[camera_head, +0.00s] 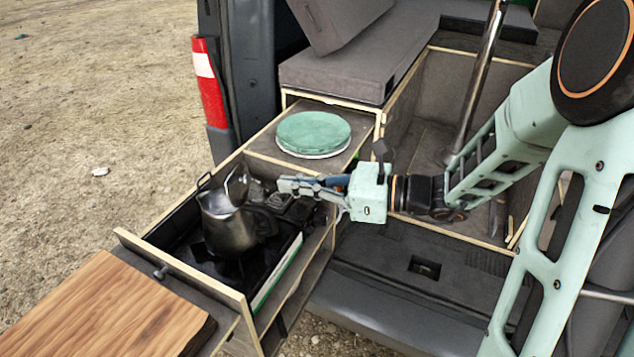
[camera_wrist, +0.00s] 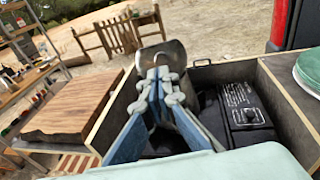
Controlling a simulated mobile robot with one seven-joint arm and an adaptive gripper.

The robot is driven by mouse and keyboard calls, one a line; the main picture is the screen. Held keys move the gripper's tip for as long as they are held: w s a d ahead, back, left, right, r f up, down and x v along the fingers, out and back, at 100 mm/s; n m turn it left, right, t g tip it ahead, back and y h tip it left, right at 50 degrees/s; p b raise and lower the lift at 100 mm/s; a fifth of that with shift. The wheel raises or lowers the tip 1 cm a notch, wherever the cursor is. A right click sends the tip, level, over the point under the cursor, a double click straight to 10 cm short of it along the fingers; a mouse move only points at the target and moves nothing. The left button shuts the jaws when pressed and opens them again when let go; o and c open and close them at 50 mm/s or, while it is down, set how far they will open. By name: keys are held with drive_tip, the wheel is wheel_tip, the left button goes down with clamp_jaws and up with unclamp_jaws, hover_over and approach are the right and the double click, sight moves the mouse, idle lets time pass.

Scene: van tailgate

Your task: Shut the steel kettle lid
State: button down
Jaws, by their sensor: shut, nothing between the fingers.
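The steel kettle (camera_head: 228,228) stands on a dark stove in the pull-out drawer. Its lid (camera_head: 237,186) is raised, standing up steeply from the top of the kettle. My gripper (camera_head: 282,185) is shut and empty, just to the right of the raised lid in the head view, at about its height. In the wrist view the closed fingertips (camera_wrist: 160,78) overlap the lower part of the shiny lid (camera_wrist: 172,50). I cannot tell whether they touch it. The kettle's body is mostly hidden behind the fingers there.
The wooden drawer wall (camera_head: 180,262) edges the stove (camera_head: 265,268). A wooden board (camera_head: 110,305) lies at the front left. Green round plates (camera_head: 313,133) sit behind the stove. The van's door pillar and red lamp (camera_head: 208,80) rise at the back left.

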sight(248, 178)
drive_tip(key=x, duration=0.6)
drive_tip(key=shift+r+p, duration=0.1)
drive_tip(key=shift+p, duration=0.25)
drive_tip(key=shift+a+r+h+p, duration=0.2)
drive_tip(key=shift+h+p, duration=0.1)
drive_tip(key=shift+p, duration=0.1)
drive_tip(key=shift+w+a+r+h+p, duration=0.15)
drive_tip(key=shift+a+h+p, duration=0.15)
drive_tip(key=shift+h+p, duration=0.3)
drive_tip(key=shift+a+r+g+h+p, duration=0.35)
drive_tip(key=shift+a+h+p, duration=0.3)
drive_tip(key=shift+p, duration=0.5)
drive_tip(key=w+a+f+h+b, duration=0.1)
drive_tip(key=a+f+b, duration=0.1)
drive_tip(key=a, duration=0.6)
drive_tip(key=shift+a+f, duration=0.3)
drive_tip(key=shift+a, duration=0.1)
